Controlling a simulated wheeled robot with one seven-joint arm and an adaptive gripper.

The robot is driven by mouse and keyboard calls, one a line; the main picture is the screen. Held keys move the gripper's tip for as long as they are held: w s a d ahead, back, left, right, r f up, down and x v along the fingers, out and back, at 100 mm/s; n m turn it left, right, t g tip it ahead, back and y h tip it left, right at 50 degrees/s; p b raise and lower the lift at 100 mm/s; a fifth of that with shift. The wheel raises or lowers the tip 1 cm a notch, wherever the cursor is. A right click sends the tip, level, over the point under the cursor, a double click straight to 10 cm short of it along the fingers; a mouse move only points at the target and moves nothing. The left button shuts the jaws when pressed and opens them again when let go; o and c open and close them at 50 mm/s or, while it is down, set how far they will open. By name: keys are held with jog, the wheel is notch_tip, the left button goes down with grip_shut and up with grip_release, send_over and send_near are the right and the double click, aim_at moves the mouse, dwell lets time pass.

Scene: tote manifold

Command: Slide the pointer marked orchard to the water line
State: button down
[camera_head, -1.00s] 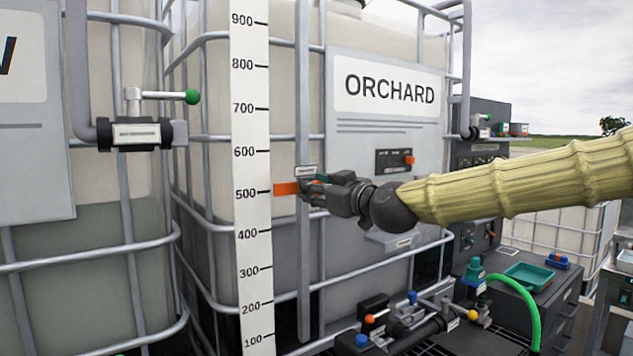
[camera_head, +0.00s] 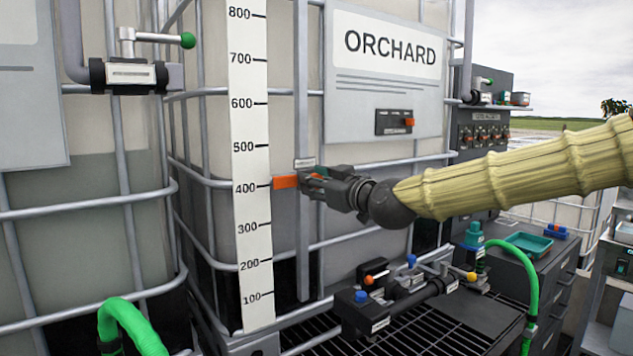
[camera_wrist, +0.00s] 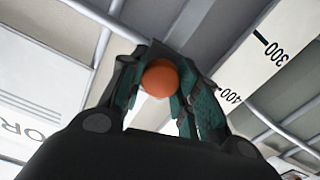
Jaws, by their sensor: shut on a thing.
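The orange pointer (camera_head: 284,182) rides on a grey vertical rail (camera_head: 302,60) in front of the tank signed ORCHARD (camera_head: 390,50). Its tip points left at the white scale (camera_head: 250,120), at about the 400 mark. My gripper (camera_head: 313,177) is shut on the pointer's knob. In the wrist view the round orange knob (camera_wrist: 160,78) sits between my fingers. A small label plate (camera_head: 304,162) is just above the pointer, too small to read. The Orchard tank's water line is hard to make out behind the cage bars and scale.
A neighbouring tank (camera_head: 80,240) at left shows its own darker liquid. A green-handled valve (camera_head: 135,72) is at upper left. Below the rail are pipe fittings (camera_head: 400,305) with coloured knobs over a black grating (camera_head: 430,335). Green hoses (camera_head: 130,325) curve at the bottom.

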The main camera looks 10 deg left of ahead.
jog(key=c, duration=1)
grip_release()
jog(key=shift+c, duration=0.2)
jog(key=shift+d, duration=0.1)
jog(key=v, duration=1.2)
